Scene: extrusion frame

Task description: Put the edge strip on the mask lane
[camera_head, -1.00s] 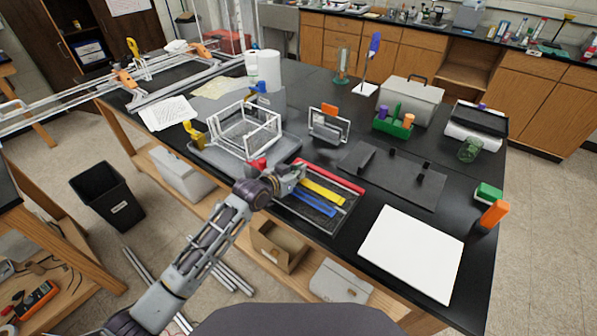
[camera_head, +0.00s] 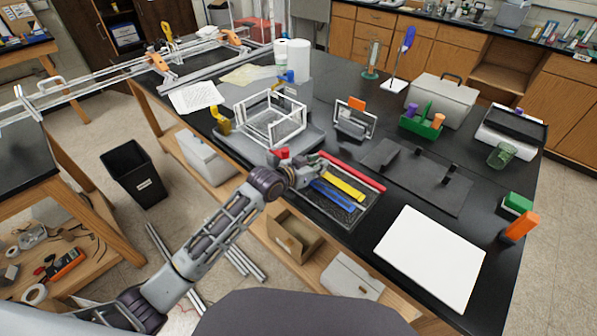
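A dark mesh tray (camera_head: 352,221) at the near edge of the black table holds a red strip (camera_head: 352,172), a yellow strip (camera_head: 345,189) and a blue strip (camera_head: 334,196). I cannot tell which one is the edge strip. A dark grey flat mat (camera_head: 425,188) with small black blocks lies right of the tray; whether it carries the mask lane is not clear. My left gripper (camera_head: 316,171) is at the tray's left end, close to the strips' ends. Its fingers are too small to tell whether they are open or shut. My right gripper is not in view.
A white wire-frame box (camera_head: 271,120) stands on a grey tray behind my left gripper. A white board (camera_head: 430,260) lies at the front right. A wire holder (camera_head: 355,122), green caddy (camera_head: 421,127) and grey toolbox (camera_head: 443,98) stand further back. An orange item (camera_head: 521,226) stands at the right edge.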

